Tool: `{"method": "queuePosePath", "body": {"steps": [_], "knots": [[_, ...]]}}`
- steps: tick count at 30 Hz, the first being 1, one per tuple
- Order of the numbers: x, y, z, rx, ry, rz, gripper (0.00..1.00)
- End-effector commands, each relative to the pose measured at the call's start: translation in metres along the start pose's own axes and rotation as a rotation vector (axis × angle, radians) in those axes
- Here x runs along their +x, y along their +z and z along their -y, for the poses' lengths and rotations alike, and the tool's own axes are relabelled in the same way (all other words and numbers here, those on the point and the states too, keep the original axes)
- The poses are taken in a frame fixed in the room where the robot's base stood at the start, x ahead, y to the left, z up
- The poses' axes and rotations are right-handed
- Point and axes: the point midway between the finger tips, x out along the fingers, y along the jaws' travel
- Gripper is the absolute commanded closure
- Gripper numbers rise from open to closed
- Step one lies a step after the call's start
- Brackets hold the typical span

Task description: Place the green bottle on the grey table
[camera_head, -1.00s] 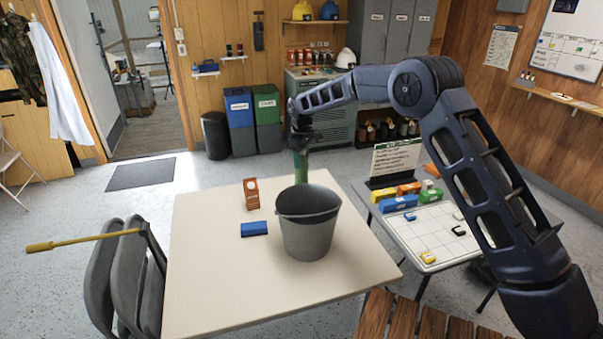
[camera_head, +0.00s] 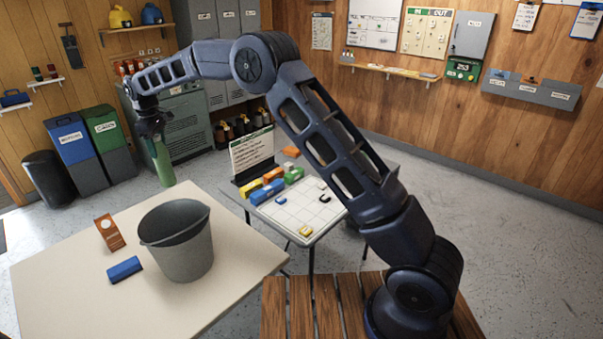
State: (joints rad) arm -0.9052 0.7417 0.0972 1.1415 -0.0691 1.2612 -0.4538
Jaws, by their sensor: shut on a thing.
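My gripper (camera_head: 151,122) is shut on the green bottle (camera_head: 162,165) and holds it upright in the air. The bottle shows beyond the far edge of the cream table, left of the grey table. Its upper part is hidden by the gripper. The grey table (camera_head: 236,198) stands right of the cream table, partly behind my arm. It carries a white grid board (camera_head: 290,213), several coloured blocks and a standing sign (camera_head: 252,154).
The cream table (camera_head: 75,275) holds a grey bucket (camera_head: 185,255), an orange carton (camera_head: 109,232) and a blue block (camera_head: 125,269). Blue (camera_head: 70,140) and green (camera_head: 105,130) bins stand by the back wall. Floor is clear at right.

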Motion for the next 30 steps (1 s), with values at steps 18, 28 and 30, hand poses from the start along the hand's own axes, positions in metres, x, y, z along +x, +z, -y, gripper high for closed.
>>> {"method": "queuePosePath", "body": {"steps": [18, 28, 30], "knots": [[-0.001, 0.18, -0.204, 0.432, 0.001, 0.001, 0.82], [-0.002, 0.3, -0.286, 0.667, 0.002, 0.001, 0.82], [-0.002, 0.327, -0.301, 0.716, 0.002, 0.002, 0.82]]}}
